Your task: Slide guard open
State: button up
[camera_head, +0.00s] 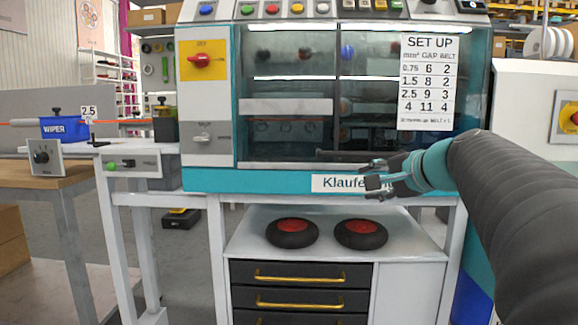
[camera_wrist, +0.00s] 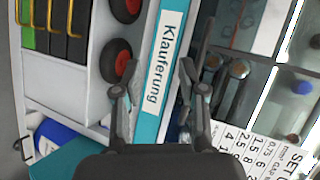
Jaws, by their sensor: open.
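The guard (camera_head: 370,100) is a clear dark panel across the right part of the machine's front window, with a SET UP sheet (camera_head: 428,82) on it. It appears to cover its side of the opening. A dark bar (camera_head: 345,155), perhaps its handle, runs along the lower edge. My gripper (camera_head: 375,176) is open and empty, in front of the teal sill at the Klauferung label (camera_head: 345,183), just below the bar. In the wrist view my gripper (camera_wrist: 152,80) has its fingers apart over the label (camera_wrist: 165,60), with the guard glass (camera_wrist: 235,90) to the right.
Above the window is a row of coloured buttons (camera_head: 290,9). A yellow panel with a red knob (camera_head: 202,60) is left of the glass. Below, a white shelf holds two black-and-red wheels (camera_head: 292,232) above black drawers (camera_head: 300,275). A white cabinet (camera_head: 530,100) stands at right.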

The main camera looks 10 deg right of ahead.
aim_at(366, 154)
jog(key=w+d+r+m+t, duration=0.2)
jog(key=d+r+m, duration=0.1)
jog(key=d+r, duration=0.3)
jog(key=shift+h, duration=0.3)
jog(key=x, duration=0.9)
jog(key=d+x, duration=0.1)
jog(key=x, duration=0.3)
jog(key=shift+w+f, duration=0.3)
jog(key=shift+f, duration=0.1)
grip_shut()
